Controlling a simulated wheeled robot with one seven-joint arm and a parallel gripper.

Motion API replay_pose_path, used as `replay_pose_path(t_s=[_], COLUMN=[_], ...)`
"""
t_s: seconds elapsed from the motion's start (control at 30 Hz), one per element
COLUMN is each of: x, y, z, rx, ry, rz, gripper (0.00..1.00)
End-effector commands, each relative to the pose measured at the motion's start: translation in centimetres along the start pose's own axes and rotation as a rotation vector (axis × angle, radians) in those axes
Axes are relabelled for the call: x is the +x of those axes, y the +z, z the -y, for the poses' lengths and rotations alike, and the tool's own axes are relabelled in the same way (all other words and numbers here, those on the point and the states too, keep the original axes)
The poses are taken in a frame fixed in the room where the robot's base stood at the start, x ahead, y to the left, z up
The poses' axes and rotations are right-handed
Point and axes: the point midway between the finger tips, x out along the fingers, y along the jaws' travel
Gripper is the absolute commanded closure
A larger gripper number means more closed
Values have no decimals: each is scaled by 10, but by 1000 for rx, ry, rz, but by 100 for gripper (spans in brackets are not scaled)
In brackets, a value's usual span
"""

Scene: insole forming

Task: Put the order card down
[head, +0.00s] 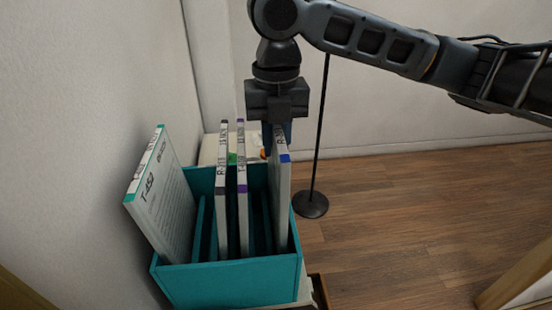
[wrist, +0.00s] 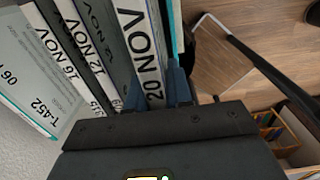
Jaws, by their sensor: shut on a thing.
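My gripper (head: 278,133) points down over the right side of a teal divided box (head: 235,282). It is shut on a white order card (head: 281,205) with a blue corner mark. In the wrist view the fingers (wrist: 156,94) sit either side of this card, whose edge reads "20 NOV" (wrist: 140,45). The card stands nearly upright in the box's rightmost part. Its lower edge is hidden by the box wall, so I cannot tell if it touches the bottom.
Two upright cards (head: 221,200) (head: 242,205) stand left of the held one. A card marked T-452 (head: 165,205) leans left in the box, near the wall. A black stand (head: 312,205) is on the wooden floor to the right. A compartmented tray (wrist: 275,135) shows lower right.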

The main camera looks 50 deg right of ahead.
Motion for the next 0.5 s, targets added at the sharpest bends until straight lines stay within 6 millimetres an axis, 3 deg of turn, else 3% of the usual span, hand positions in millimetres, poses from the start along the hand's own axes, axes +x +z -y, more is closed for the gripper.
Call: replay_pose_path(t_s=[0.5], x=[47], y=[0], z=[0], rx=[0], ry=[1], rz=[-1], gripper=[100])
